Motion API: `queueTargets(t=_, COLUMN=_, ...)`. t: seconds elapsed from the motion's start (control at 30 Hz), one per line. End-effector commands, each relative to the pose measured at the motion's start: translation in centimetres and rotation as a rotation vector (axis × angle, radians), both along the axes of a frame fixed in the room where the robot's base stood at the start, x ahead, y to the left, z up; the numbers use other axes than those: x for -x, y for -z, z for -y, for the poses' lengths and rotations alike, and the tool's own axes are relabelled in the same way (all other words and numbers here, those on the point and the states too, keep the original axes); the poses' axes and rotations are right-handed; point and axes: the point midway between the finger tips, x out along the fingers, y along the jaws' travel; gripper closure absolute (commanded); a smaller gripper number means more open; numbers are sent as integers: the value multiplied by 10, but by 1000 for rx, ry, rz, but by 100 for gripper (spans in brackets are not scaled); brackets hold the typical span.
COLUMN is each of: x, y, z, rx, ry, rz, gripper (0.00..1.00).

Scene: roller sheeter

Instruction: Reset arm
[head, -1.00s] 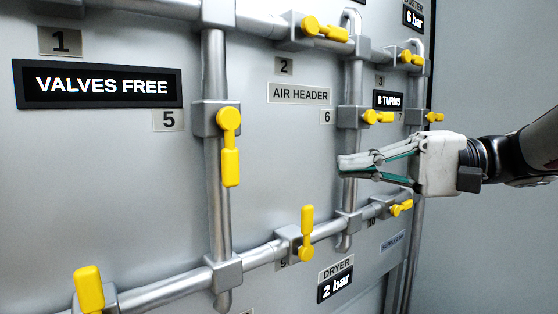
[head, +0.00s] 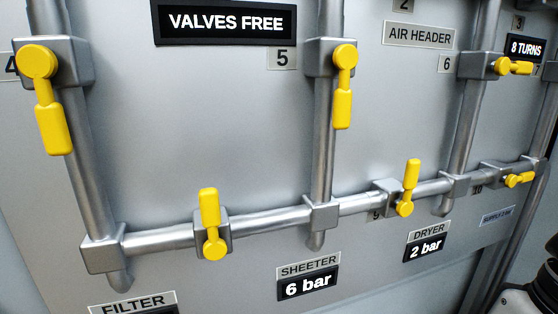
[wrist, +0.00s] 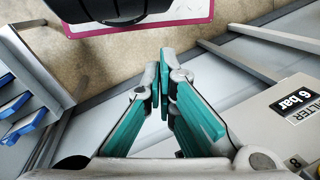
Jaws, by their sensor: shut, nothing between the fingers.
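My gripper (wrist: 161,85) shows in the wrist view with its green-lined fingers together and nothing between them. It hangs over the floor, apart from everything near it. It is outside the head view, where only a dark part of my arm shows at the lower right edge. The valve panel (head: 400,110) fills the head view. Its yellow handles at 4 (head: 46,100) and 5 (head: 343,85) point down. The handles above the sheeter label (head: 210,222) and at 9 (head: 408,187) point up. The handle at 6 (head: 513,67) lies sideways.
The "VALVES FREE" sign (head: 224,22) is at the top. Displays read 6 bar (head: 307,283) for the sheeter and 2 bar (head: 425,249) for the dryer. The wrist view shows blue-handled parts (wrist: 20,120) at left, a pink-edged mat (wrist: 140,28) and bare floor (wrist: 30,32).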

Motion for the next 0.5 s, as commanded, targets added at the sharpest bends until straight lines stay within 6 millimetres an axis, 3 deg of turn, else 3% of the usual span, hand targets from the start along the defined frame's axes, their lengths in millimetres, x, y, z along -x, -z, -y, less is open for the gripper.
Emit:
queueTargets(t=0.13, x=10, y=19, z=25, rx=244, ry=-40, rz=74, gripper=100)
queueTargets(t=0.5, x=-4, y=-48, z=24, rx=223, ry=-35, rz=127, gripper=100)
